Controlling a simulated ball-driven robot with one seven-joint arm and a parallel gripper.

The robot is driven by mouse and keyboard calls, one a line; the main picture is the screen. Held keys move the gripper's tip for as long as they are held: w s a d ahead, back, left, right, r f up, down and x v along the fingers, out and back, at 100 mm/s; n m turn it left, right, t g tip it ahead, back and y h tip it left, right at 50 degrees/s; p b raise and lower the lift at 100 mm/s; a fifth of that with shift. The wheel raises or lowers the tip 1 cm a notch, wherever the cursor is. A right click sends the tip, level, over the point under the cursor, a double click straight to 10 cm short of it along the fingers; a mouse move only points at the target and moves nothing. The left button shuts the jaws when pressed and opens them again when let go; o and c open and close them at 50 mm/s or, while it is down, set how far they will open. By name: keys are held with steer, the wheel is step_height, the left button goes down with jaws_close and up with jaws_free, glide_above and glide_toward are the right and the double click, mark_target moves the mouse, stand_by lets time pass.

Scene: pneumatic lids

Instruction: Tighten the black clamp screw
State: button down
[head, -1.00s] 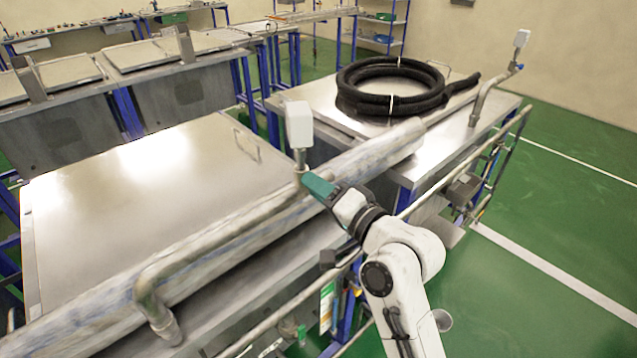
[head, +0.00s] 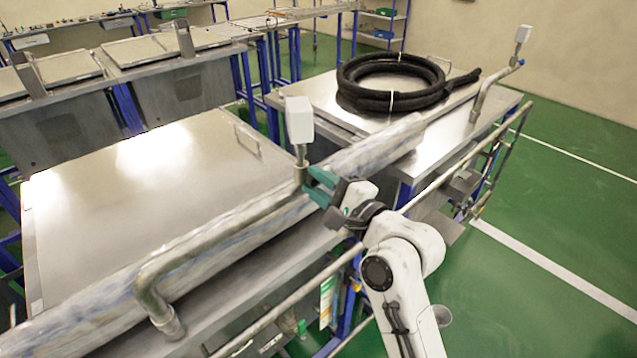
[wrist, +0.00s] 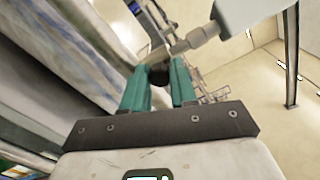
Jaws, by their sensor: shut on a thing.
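The black clamp screw (wrist: 159,75) shows in the wrist view as a small dark round knob between the tips of my two teal fingers. My gripper (wrist: 160,84) is shut on it. In the head view my gripper (head: 312,185) is at the upright metal post of the pipe, just below the white box (head: 299,120). The fingers hide the screw there. In the wrist view the metal pipe fitting (wrist: 182,47) passes just beyond the knob, with the white box (wrist: 245,12) at the upper right.
A bent metal pipe (head: 200,245) runs along the near tank's front edge, beside a thick pale tube (head: 370,150). The flat steel lid (head: 130,200) is at left. A coiled black hose (head: 390,102) lies on the far tank. Green floor at right is open.

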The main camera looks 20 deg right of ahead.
steer(key=shift+f+m, duration=0.1)
steer(key=shift+m, duration=0.5)
steer(key=c, duration=0.9)
jaws_free()
steer(key=b+v, duration=0.3)
steer(key=v, duration=0.7)
steer(key=shift+s+d, duration=0.15)
steer(key=shift+s, duration=0.25)
